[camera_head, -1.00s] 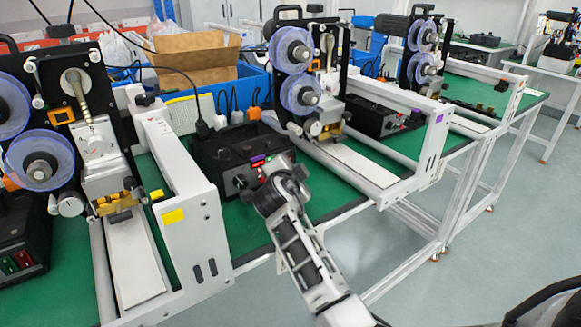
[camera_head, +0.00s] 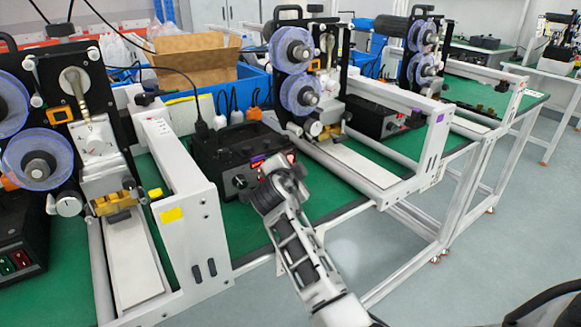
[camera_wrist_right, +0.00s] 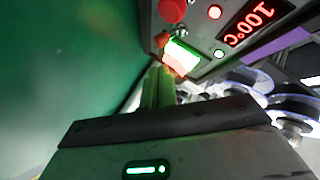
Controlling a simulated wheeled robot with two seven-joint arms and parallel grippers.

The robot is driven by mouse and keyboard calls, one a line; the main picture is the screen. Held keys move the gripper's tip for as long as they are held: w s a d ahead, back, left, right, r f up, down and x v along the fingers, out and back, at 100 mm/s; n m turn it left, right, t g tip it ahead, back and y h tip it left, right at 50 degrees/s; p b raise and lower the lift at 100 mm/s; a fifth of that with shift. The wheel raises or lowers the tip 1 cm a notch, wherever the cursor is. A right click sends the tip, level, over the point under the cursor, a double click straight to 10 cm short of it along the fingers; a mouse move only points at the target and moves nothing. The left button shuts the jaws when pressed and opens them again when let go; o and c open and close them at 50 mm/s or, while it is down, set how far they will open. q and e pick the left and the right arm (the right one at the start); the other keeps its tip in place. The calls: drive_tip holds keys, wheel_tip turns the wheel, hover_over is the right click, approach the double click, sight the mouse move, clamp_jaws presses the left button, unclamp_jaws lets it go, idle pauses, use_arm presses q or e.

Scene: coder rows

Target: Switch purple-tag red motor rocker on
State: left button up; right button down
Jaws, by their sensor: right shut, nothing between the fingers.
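The black control box (camera_head: 228,150) stands on the green bench in the head view, with a purple tag (camera_head: 257,158) on its top edge. My right gripper (camera_head: 270,172) is at its front panel and hides part of it. In the right wrist view a purple tag (camera_wrist_right: 276,47) runs along the panel edge. A brightly lit green-white rocker (camera_wrist_right: 182,54) has red-orange edges. The shut, empty tips of my right gripper (camera_wrist_right: 158,80) are close to the rocker; contact is unclear. I cannot make out a separate red rocker. My left gripper is not in view.
White machine frames (camera_head: 185,215) stand either side of the box. A yellow-tagged machine is at left.

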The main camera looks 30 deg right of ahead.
drive_tip(key=shift+s, duration=0.15)
drive_tip(key=shift+s, duration=0.6)
drive_tip(key=shift+r+p, duration=0.1)
drive_tip(key=shift+p, duration=0.2)
